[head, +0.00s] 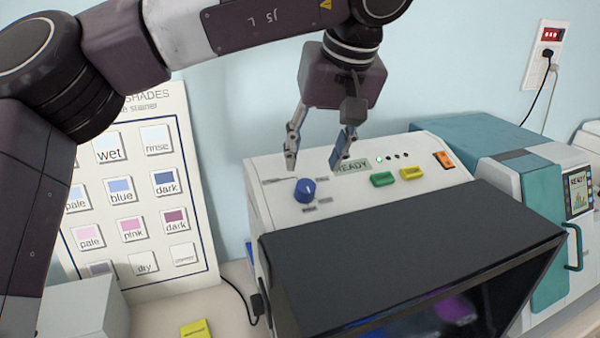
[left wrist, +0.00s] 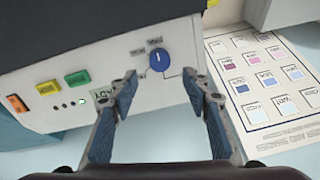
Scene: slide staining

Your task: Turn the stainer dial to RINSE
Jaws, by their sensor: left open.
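The stainer (head: 380,225) is a white machine with a dark front cover. Its blue dial (head: 304,190) is on the left of the top panel, with small labels around it too small to read. A display reading READY (head: 352,167) is right of the dial. My left gripper (head: 318,162) is open and empty above the panel, its fingers pointing down behind the dial. In the left wrist view the dial (left wrist: 159,60) shows beyond and between the two open fingertips (left wrist: 163,85), apart from them. My right gripper is not in view.
A green button (head: 383,179), a yellow button (head: 412,173) and an orange switch (head: 444,159) are on the panel. A shade chart (head: 135,205) leans at the left. A teal machine (head: 490,137) stands at the right. A yellow block (head: 195,328) lies on the bench.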

